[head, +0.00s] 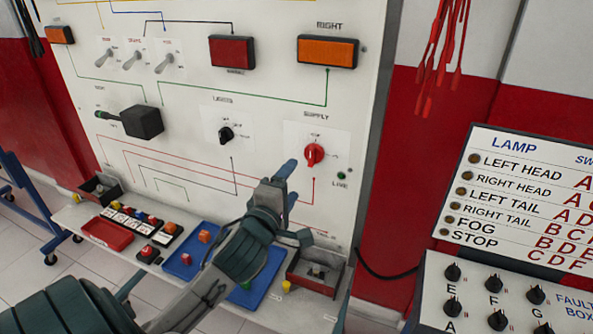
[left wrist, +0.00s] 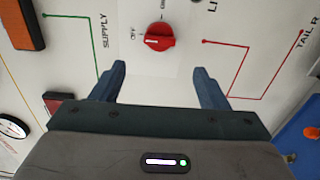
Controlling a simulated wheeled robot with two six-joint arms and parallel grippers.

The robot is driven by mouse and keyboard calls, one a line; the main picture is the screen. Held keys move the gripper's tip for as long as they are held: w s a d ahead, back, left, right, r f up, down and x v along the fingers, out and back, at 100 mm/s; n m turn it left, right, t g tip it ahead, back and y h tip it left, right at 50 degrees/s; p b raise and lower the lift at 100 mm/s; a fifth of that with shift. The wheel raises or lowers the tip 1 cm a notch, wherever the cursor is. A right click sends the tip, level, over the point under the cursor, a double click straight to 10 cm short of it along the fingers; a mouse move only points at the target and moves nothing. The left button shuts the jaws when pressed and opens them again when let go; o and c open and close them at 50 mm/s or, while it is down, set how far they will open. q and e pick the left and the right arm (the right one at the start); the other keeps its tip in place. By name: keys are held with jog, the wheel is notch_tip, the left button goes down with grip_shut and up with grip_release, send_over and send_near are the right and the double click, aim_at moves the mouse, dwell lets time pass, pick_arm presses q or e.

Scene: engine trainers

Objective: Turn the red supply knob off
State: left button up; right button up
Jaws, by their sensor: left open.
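The red supply knob (head: 314,154) is on the right part of the white panel, under the word SUPPLY. In the left wrist view the red knob (left wrist: 159,38) lies just beyond the fingertips, between their lines. A pale mark shows on its left part, on the side of the OFF label (left wrist: 134,33); I cannot tell its exact setting. My left gripper (head: 290,184) is open and empty, in front of the panel and a little below and left of the knob. Its two fingers (left wrist: 158,69) also show in the left wrist view, apart from the knob. My right gripper is not in view.
The black lights knob (head: 226,134) is left of the supply knob. A small dark green LIVE lamp (head: 341,175) sits below right of it. A shelf holds a blue tray (head: 178,268) and a red tray (head: 106,234). The fault box (head: 510,300) stands at the right.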

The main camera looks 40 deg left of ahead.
pick_arm(q)
jog(key=shift+s+d+p, duration=0.15)
jog(key=shift+s+p, duration=0.4)
jog(key=shift+s, duration=0.1)
